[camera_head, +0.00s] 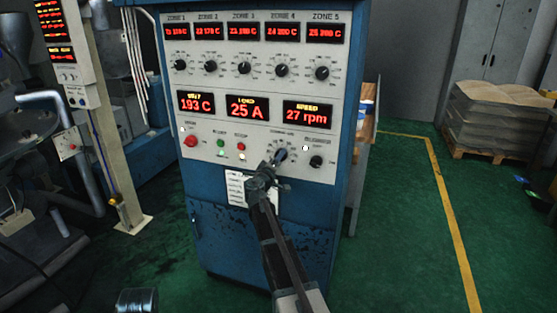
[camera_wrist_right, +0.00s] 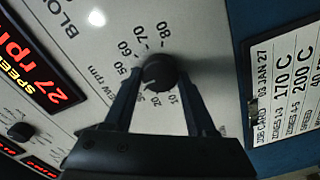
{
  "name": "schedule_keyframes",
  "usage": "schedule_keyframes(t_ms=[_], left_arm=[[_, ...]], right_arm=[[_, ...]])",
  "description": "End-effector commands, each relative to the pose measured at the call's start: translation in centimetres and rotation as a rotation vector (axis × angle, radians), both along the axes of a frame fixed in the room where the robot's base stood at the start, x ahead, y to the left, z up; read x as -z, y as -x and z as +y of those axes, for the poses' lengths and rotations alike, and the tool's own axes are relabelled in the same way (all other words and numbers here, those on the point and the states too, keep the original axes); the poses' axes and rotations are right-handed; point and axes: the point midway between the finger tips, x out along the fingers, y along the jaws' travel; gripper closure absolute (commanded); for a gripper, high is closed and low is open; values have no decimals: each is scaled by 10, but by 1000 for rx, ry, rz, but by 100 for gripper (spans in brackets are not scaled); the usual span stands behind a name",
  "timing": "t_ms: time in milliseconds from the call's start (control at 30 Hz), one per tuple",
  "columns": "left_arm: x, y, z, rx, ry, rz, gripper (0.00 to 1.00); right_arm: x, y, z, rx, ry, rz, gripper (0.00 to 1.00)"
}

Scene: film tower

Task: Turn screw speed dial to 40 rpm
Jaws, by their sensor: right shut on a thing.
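The screw speed dial (camera_wrist_right: 160,70) is a round black knob on the pale panel, with a printed scale around it from 10 to 80. My right gripper (camera_head: 274,162) reaches up to the panel, and its two fingers (camera_wrist_right: 160,82) are shut on the knob, one on each side. The fingers cover part of the scale, and I cannot clearly read where the knob's pointer stands. The red speed display (camera_head: 308,115) reads 27 rpm; it also shows in the right wrist view (camera_wrist_right: 50,85).
Another black knob (camera_head: 316,161) sits close to the right of the dial. A job card (camera_wrist_right: 285,85) is fixed below. Zone knobs (camera_head: 244,68) line the upper panel. Left are a red button (camera_head: 190,141) and small lamps. Green floor (camera_head: 390,240) is free right of the blue cabinet (camera_head: 340,200).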

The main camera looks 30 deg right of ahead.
Motion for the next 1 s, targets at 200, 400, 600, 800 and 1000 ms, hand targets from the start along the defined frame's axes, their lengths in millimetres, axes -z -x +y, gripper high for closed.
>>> schedule_keyframes(t_ms=[200,400,600,800,1000], left_arm=[[0,0,0,0,0,0,100],[0,0,0,0,0,0,100],[0,0,0,0,0,0,100],[0,0,0,0,0,0,100],[0,0,0,0,0,0,100]], right_arm=[[1,2,0,2,-8,-5,99],[1,2,0,2,-7,-5,99],[1,1,0,1,-6,-4,14],[0,1,0,1,-4,-4,14],[0,9,10,0,-4,-3,14]])
